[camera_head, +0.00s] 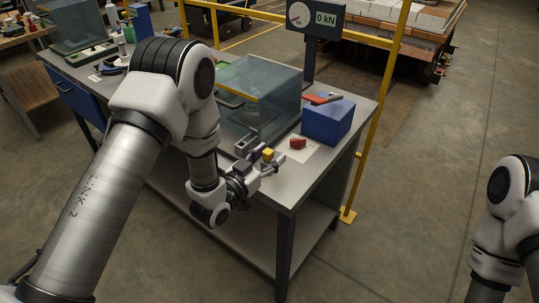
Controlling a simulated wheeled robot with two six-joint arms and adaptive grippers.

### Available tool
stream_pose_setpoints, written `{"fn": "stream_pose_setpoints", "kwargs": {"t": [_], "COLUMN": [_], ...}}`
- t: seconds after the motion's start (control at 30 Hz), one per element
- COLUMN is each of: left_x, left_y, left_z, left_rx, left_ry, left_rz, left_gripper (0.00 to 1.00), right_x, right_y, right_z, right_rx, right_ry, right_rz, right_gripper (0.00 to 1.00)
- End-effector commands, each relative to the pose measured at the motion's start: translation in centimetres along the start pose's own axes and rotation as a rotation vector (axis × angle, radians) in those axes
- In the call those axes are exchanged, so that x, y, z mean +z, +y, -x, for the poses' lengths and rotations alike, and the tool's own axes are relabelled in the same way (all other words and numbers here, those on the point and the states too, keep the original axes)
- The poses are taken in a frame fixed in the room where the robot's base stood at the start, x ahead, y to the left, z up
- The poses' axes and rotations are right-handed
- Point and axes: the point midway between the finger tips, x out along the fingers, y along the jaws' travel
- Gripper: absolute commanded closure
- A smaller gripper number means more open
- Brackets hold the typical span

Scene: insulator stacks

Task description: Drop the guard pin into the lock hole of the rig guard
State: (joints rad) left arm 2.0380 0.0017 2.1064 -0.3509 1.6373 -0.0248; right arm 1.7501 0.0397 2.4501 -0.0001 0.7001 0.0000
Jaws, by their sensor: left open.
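The rig guard (262,92) is a clear, bluish box on the near end of the grey bench, and it looks closed. A small grey metal bracket (244,146) sits at its near lower edge; I cannot make out the lock hole. My left gripper (271,163) is open at the bench's front edge, just right of the bracket. A small yellow piece (268,154) shows at its fingertips; I cannot tell whether it is the guard pin or touches them. A small red object (298,143) lies on a white sheet (300,152) beyond the gripper. My right gripper is out of view.
A blue box (328,121) with a red-handled lever (322,98) stands right of the guard. A post with a gauge reading 0 kN (316,18) rises behind. A yellow rail post (376,110) stands beyond the bench (296,186). The bench's right front corner is clear.

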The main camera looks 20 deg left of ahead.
Motion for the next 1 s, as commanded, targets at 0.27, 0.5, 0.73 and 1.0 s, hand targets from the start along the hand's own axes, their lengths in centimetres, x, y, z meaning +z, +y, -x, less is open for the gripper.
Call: {"fn": "stream_pose_setpoints", "kwargs": {"t": [0.27, 0.5, 0.73, 1.0], "left_x": [0.1, 0.1, 0.0, -2.3], "left_y": [0.0, 0.0, 0.0, 0.0], "left_z": [-0.3, -0.3, -0.3, -0.3], "left_rx": [0.0, 0.0, 0.0, 0.0], "left_ry": [-0.003, -0.003, -0.003, -0.001], "left_rz": [0.001, 0.001, 0.001, -0.001], "left_gripper": [0.6, 1.0, 1.0, 1.0], "right_x": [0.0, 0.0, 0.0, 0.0], "right_y": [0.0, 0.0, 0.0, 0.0], "right_z": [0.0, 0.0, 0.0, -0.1], "right_rx": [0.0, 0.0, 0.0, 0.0], "right_ry": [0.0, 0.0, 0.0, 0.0], "right_rz": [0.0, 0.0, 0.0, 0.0], "right_gripper": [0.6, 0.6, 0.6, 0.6]}}
